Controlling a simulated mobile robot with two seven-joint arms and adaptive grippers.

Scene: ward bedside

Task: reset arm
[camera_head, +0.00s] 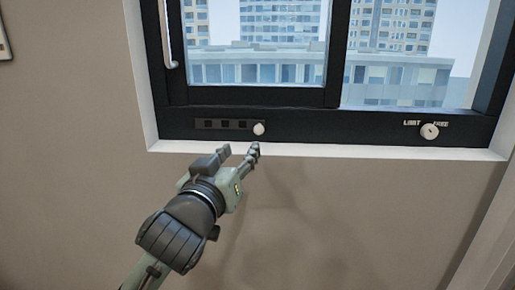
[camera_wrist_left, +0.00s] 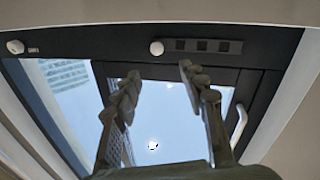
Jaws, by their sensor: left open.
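My left gripper (camera_head: 239,151) reaches up from the lower left in the head view. Its two fingers are apart with nothing between them. In the left wrist view, the picture is upside down and the open fingers (camera_wrist_left: 160,72) point up on either side of the white knob (camera_wrist_left: 157,48). I cannot tell whether a finger touches it. My right gripper is in neither view.
The dark window frame (camera_head: 330,122) has a second white knob (camera_head: 429,131) with lettering at right. A pale handle (camera_head: 167,40) is at the upper left of the sash. A white sill (camera_head: 330,150) runs below. The bare wall around my arm is clear.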

